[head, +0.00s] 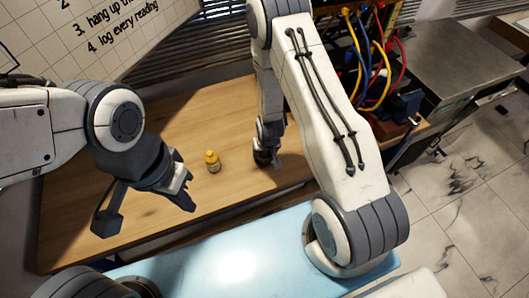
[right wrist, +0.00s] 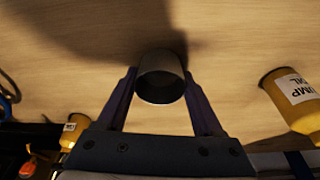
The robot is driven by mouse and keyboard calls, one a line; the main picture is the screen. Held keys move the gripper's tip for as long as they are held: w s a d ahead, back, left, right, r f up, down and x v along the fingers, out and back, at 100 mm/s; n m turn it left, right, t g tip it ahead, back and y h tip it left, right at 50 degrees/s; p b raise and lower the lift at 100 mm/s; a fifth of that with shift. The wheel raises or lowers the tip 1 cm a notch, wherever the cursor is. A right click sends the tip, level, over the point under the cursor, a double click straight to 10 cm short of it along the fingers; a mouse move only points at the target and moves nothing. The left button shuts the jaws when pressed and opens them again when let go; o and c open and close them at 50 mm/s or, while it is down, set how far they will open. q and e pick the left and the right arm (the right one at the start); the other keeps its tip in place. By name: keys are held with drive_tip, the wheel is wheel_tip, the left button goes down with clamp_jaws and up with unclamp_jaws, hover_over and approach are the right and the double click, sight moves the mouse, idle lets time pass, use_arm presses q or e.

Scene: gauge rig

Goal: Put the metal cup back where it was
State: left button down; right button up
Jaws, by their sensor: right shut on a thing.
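The metal cup (right wrist: 161,78) is a dark grey cylinder between the fingertips of my right gripper (right wrist: 160,92), which is shut on it. In the right wrist view its open mouth faces the camera, with pale wood behind it. In the head view my right gripper (head: 267,148) is low over the wooden table, right of the small bottle, and the cup is mostly hidden there. I cannot tell whether the cup touches the table. My left gripper (head: 186,190) is open and empty, above the table left of the bottle.
A small yellow-capped bottle (head: 213,162) stands on the wooden table (head: 150,245). In the right wrist view a yellow labelled container (right wrist: 297,98) is at the right, another yellow one (right wrist: 73,132) at lower left. Coloured cables (head: 370,60) hang at the back right.

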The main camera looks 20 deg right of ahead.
drive_tip(key=shift+f, duration=0.15)
drive_tip(key=o, duration=1.5)
drive_tip(key=v, duration=1.2)
drive_tip(key=s+a+r+n+g+y, duration=0.15)
drive_tip(key=s+a+r+n, duration=0.35)
drive_tip(key=a+r, duration=0.55)
drive_tip(key=s+a+r+n, duration=0.1)
drive_tip(key=s+r, duration=0.2)
drive_tip(key=s, duration=0.2)
drive_tip(key=s+a+r+n+g, duration=0.1)
drive_tip(key=s+r, duration=0.2)
drive_tip(key=s, duration=0.2)
drive_tip(key=s+a+r+n, duration=0.1)
drive_tip(key=s+r+n, duration=0.1)
drive_tip(key=s, duration=0.3)
drive_tip(key=shift+s+a+r+g+b, duration=0.15)
drive_tip(key=shift+s+r+g+b, duration=0.1)
drive_tip(key=shift+s+r+b, duration=0.15)
